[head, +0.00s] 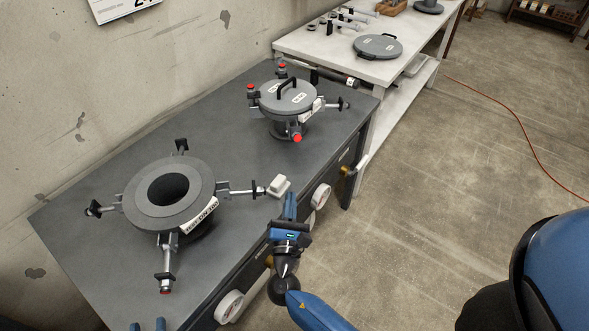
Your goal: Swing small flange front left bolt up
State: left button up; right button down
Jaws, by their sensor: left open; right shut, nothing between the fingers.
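The small flange (290,124) stands at the far end of the dark bench under a grey round cover (287,94) with a black handle. Red-tipped bolts show at its back (282,69), left (250,90) and front (296,133). Another bolt (336,104) sticks outward on its right, lying roughly level. I cannot tell for sure which one is the front left bolt. My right gripper (290,203) is shut and empty at the bench's front edge, fingers pointing toward the small flange, well apart from it.
A larger open flange (140,213) with several outward-swung bolts stands near left on the dark bench (90,262). Round gauges (320,196) are on the bench front. A white table (340,50) behind holds a grey lid (378,47).

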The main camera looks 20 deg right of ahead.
jog(key=w, duration=0.1)
pick_arm(q)
jog(key=shift+r, duration=0.1)
pick_arm(e)
send_near(295, 132)
jog(key=f, duration=0.1)
jog(key=w+f, duration=0.1)
jog(key=f, duration=0.1)
jog(key=shift+w+d+f, duration=0.1)
jog(key=shift+w+f, duration=0.1)
jog(key=shift+f, duration=0.1)
pick_arm(q)
jog(key=shift+r+p, duration=0.6)
jog(key=shift+p, duration=0.2)
jog(key=shift+r, duration=0.15)
pick_arm(e)
jog(key=shift+w+d+r, duration=0.25)
jog(key=shift+w+r, duration=0.15)
jog(key=shift+r, duration=0.15)
jog(key=shift+w+d+r, duration=0.3)
jog(key=shift+w+r, duration=0.05)
jog(key=shift+r, duration=0.2)
jog(key=shift+w+d+r, duration=0.25)
jog(key=shift+w+r, duration=0.15)
jog(key=shift+r, duration=0.2)
